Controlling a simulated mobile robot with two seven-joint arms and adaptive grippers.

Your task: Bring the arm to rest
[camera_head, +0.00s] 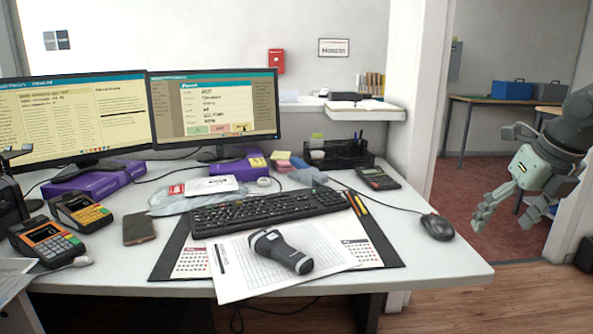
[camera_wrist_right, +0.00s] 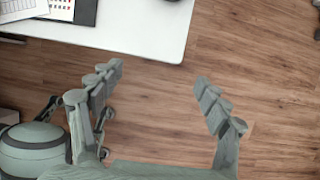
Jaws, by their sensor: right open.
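My right gripper (camera_head: 506,218) hangs at the right side of the head view, past the right end of the desk and apart from it. Its grey-green fingers point downward, spread open and empty. In the right wrist view the two finger groups (camera_wrist_right: 158,76) stand wide apart over bare wooden floor, with nothing between them. The desk (camera_wrist_right: 150,30) corner shows beyond the fingers at the top left of that view. My left gripper is not in view.
The white desk (camera_head: 455,268) carries a handheld scanner (camera_head: 281,251) on paper, a keyboard (camera_head: 268,209), a mouse (camera_head: 437,227), two monitors and card terminals (camera_head: 45,240). A white wall post (camera_head: 415,90) stands behind the desk, left of the gripper. Open floor (camera_head: 470,290) lies right of the desk.

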